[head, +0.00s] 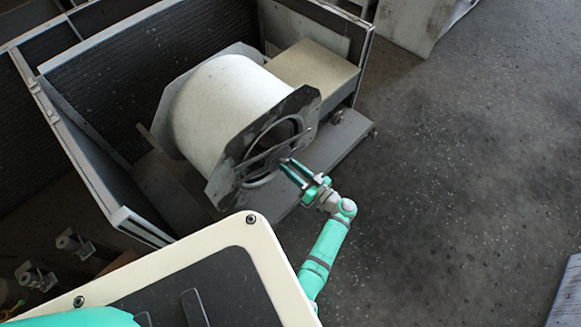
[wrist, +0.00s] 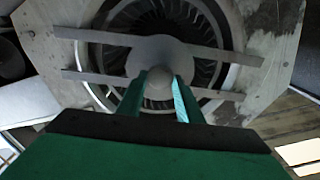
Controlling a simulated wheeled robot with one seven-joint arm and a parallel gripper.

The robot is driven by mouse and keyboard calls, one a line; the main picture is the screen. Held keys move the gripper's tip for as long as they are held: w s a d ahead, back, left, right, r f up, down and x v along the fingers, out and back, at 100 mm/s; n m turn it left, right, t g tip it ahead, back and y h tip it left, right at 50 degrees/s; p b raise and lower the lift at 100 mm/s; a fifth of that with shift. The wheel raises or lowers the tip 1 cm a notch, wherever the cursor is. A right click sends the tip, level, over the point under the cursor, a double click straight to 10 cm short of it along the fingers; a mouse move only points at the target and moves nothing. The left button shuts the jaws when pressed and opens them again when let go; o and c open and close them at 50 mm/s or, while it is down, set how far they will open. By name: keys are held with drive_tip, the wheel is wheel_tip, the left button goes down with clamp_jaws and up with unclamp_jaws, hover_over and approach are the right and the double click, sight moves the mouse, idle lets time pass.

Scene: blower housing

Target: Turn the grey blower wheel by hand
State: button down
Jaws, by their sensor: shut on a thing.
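The grey blower wheel (wrist: 205,72) shows as a ring of dark vanes inside the round opening of the housing's end plate. In the head view the wheel (head: 268,140) is a dark disc, partly hidden by the bars across the opening. A rounded grey hub (wrist: 158,52) sits at the middle of the opening, between two flat bars. My gripper (wrist: 159,92) is shut on the front knob of this hub, one green finger on each side. In the head view my gripper (head: 287,165) reaches the opening from the lower right. The fingers hide part of the lower vanes.
The pale drum-shaped housing (head: 215,100) has octagonal end plates (head: 222,185) and sits in an open grey cabinet (head: 125,215). A beige box (head: 315,72) stands behind it. Two flat bars (wrist: 100,78) cross the opening close to my fingers. The floor (head: 440,180) at right is clear.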

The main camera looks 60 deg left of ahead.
drive_tip(key=shift+m, duration=0.3)
drive_tip(key=c, duration=1.3)
unclamp_jaws()
drive_tip(key=shift+d, duration=0.1)
drive_tip(key=v, duration=1)
drive_tip(key=shift+w+d, duration=0.15)
drive_tip(key=shift+d, duration=0.15)
